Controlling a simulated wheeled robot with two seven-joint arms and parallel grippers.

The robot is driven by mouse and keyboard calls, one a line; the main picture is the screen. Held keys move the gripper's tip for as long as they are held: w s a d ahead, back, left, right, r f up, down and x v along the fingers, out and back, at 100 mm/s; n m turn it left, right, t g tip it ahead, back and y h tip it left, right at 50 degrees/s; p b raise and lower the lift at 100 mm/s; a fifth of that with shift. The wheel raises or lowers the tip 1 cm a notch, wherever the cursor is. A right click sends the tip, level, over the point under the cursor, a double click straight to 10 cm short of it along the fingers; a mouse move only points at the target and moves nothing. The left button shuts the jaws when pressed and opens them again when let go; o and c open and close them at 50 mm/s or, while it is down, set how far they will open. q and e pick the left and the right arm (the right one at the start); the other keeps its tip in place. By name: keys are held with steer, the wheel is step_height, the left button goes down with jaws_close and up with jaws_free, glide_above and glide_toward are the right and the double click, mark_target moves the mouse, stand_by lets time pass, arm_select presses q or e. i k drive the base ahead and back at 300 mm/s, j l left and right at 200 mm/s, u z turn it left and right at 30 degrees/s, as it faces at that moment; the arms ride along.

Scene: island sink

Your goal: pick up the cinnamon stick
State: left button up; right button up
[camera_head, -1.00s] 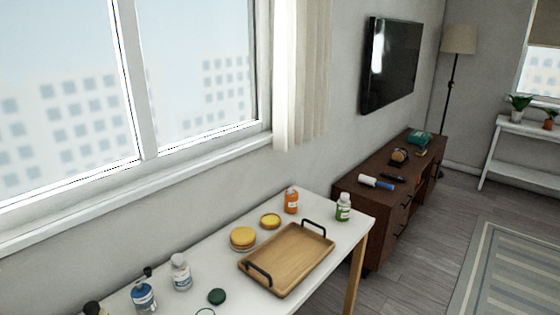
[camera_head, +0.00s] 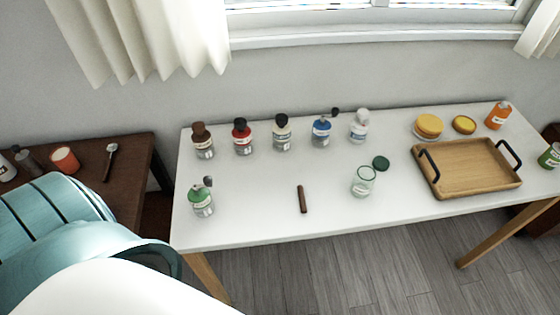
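The cinnamon stick (camera_head: 302,199) is a short dark brown rod. It lies by itself on the white table (camera_head: 262,212), near the front edge and left of the table's middle. An open, empty-looking glass jar (camera_head: 363,182) stands to its right, with a dark green lid (camera_head: 381,163) lying just behind the jar. Neither of my grippers shows in the head view. A large teal and white part of my own body fills the lower left corner, left of the table.
A green-labelled bottle (camera_head: 202,197) stands at the front left. A wooden tray (camera_head: 440,187) with black handles lies at the right. A dark brown cabinet (camera_head: 122,170) stands to the left.

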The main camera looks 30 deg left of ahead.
mark_target(302, 198)
steer(key=u, duration=0.8)
